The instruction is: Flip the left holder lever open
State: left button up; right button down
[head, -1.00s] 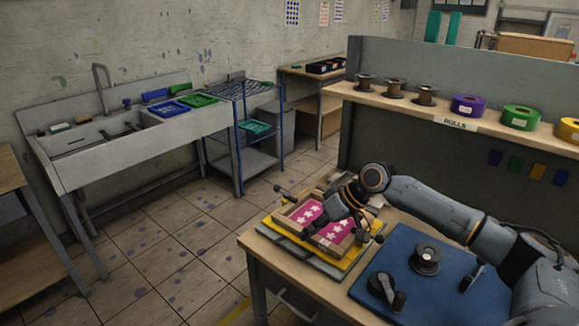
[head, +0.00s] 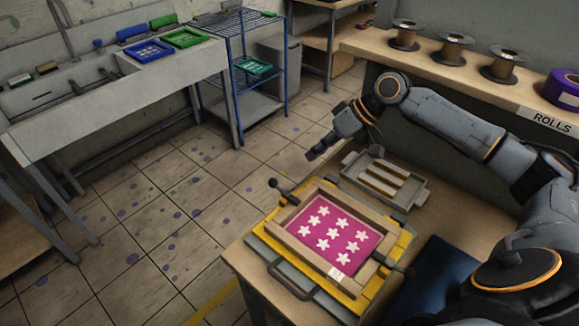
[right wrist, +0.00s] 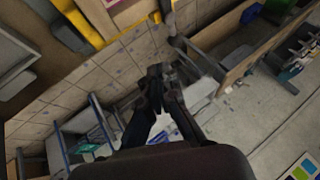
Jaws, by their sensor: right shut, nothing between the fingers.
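The left holder lever (head: 283,188) is a dark lever with a round knob. It sticks out up and to the left from the left corner of the wooden frame (head: 300,243), which has a pink screen with white stars. A second dark lever (head: 388,263) is on the frame's right side. The frame lies on a yellow base (head: 277,248). My right gripper (head: 312,154) is shut and empty, behind and above the left lever in the head view, apart from it. Its closed fingers (right wrist: 157,75) show in the right wrist view. My left gripper is not in view.
A grey slotted tray (head: 420,192) lies behind the frame, near the right arm. A blue mat (head: 440,275) lies to the right on the table. A shelf with spools (head: 440,50) stands behind. Open tiled floor (head: 190,190) lies left of the table.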

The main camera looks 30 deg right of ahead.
aim_at(284, 190)
jog(key=p+x, duration=0.2)
jog(key=x, duration=0.6)
jog(key=shift+a+f, duration=0.25)
jog(key=shift+a, duration=0.15)
jog(key=shift+w+a+f, duration=0.25)
jog(key=shift+f, duration=0.25)
jog(key=shift+a, duration=0.15)
